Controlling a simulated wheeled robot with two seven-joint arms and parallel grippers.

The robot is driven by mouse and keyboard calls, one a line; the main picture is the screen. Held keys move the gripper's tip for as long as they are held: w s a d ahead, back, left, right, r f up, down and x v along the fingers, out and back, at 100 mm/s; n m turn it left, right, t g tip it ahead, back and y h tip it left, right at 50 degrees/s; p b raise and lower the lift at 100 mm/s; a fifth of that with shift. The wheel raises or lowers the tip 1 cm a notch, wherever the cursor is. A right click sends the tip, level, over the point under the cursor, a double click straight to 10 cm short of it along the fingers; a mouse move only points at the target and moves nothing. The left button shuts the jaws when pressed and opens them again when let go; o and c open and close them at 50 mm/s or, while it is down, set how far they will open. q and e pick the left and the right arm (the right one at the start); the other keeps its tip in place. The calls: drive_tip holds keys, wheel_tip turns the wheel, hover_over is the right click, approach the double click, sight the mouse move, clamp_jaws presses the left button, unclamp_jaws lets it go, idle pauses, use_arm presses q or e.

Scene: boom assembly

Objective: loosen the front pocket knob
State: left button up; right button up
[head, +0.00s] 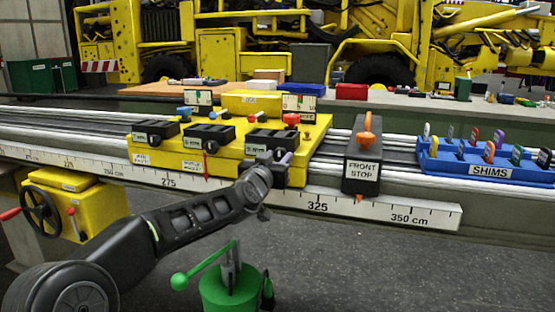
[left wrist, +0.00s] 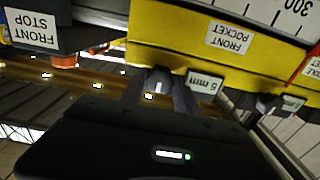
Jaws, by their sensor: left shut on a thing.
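The yellow carriage (head: 228,172) sits on the long rail and carries several black blocks. In the left wrist view, its yellow face (left wrist: 170,35) bears an upside-down FRONT POCKET label (left wrist: 228,38). My left gripper (head: 280,162) reaches the carriage's front right corner, by the rightmost black block (head: 270,143). In the left wrist view, the left gripper's fingers (left wrist: 160,95) are closed around a small dark part below the label, beside a 5 mm tag (left wrist: 205,83). That part sits where the front pocket knob would be, but the fingers mostly hide it. My right gripper is out of view.
The black FRONT STOP block (head: 361,155) with an orange handle (head: 367,133) stands right of the carriage. Farther right is a blue SHIMS tray (head: 470,171). A white scale (head: 410,213) runs along the rail's front. A green stand (head: 228,292) is below.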

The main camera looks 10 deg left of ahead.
use_arm(q)
clamp_jaws()
